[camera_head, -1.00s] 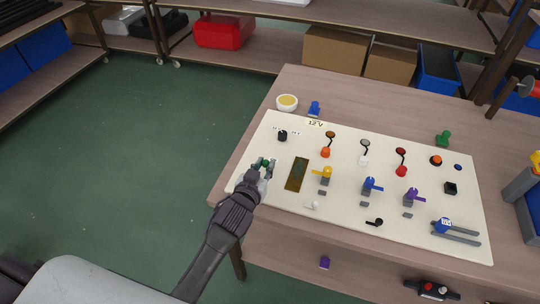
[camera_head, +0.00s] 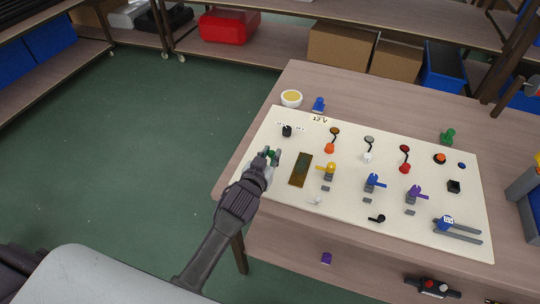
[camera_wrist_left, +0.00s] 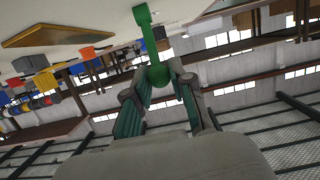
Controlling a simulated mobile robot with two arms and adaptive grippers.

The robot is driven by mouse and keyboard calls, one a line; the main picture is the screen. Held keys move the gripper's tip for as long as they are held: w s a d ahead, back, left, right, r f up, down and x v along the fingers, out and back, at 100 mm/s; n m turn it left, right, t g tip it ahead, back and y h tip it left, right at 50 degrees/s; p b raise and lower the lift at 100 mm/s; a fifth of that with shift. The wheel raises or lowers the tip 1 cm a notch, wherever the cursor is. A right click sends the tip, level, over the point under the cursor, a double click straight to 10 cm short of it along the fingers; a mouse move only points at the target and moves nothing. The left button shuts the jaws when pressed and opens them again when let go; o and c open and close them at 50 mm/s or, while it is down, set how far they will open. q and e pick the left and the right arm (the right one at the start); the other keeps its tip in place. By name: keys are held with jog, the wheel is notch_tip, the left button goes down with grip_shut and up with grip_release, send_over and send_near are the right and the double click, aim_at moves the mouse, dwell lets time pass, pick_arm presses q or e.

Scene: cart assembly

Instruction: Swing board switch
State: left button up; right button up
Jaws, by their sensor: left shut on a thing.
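The cream switch board (camera_head: 330,225) lies on the wooden table. A green lever switch (camera_wrist_left: 149,32) with a round end stands out from the board in the left wrist view. My left gripper (camera_head: 272,155) is at the left edge of the board in the head view. Its fingers (camera_wrist_left: 157,82) are shut around the green round end, one on each side. In the head view the gripper mostly hides the green switch. My right gripper is not in view.
Right of the gripper are a dark bronze plate (camera_head: 301,170), a yellow lever (camera_head: 328,170), a blue lever (camera_head: 373,182) and a purple lever (camera_head: 415,193). A black knob (camera_head: 287,131) sits just above it. Green floor lies open to the left.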

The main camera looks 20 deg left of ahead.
pick_arm(q)
jog(key=shift+w+r, duration=0.1)
jog(key=shift+w, duration=0.8)
jog(key=shift+b+x, duration=0.3)
jog(key=shift+x, duration=0.55)
jog(key=shift+w, duration=0.15)
jog(key=shift+w+f, duration=0.25)
jog(key=shift+w, duration=0.2)
jog(key=o, duration=0.9)
